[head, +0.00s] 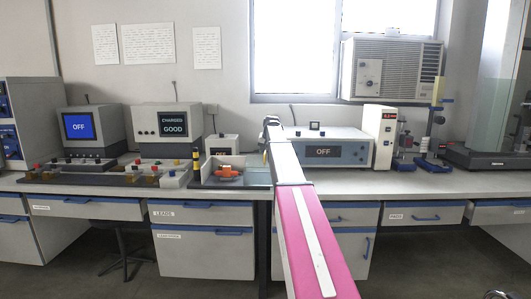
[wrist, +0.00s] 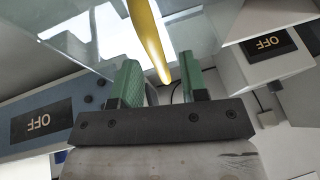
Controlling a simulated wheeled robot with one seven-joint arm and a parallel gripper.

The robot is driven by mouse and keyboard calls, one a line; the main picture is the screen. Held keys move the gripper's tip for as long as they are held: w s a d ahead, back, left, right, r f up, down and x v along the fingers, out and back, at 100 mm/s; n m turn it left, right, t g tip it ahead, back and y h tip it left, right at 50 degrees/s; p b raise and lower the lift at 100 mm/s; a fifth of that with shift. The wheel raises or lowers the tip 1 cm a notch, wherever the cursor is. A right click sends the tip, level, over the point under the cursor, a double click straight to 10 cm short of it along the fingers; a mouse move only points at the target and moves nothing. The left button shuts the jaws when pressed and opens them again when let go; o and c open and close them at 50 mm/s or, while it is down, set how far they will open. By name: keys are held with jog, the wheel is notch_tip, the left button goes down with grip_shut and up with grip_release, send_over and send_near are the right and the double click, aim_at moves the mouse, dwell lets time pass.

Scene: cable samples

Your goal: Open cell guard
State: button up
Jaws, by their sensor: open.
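The cell guard appears to be the clear panel (head: 258,177) on the bench, beside the low station with an orange piece (head: 229,173). A clear panel (wrist: 75,60) also fills the upper left of the wrist view. A yellow bar (wrist: 148,38) runs down from the top there, and its tip lies between my gripper's green fingers. My gripper (wrist: 158,58) is open, with space on both sides of the bar; I cannot tell whether it touches. In the head view, my arm hides part of the panel, and the fingers cannot be made out.
A grey unit reading OFF (head: 348,151) stands right of my arm, with a white instrument (head: 380,138) beyond it. A small OFF box (head: 222,145) stands behind the station. Drawers line the bench front.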

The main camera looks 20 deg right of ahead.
jog(key=v, duration=1)
jog(key=shift+r, duration=0.3)
jog(key=shift+s, duration=0.15)
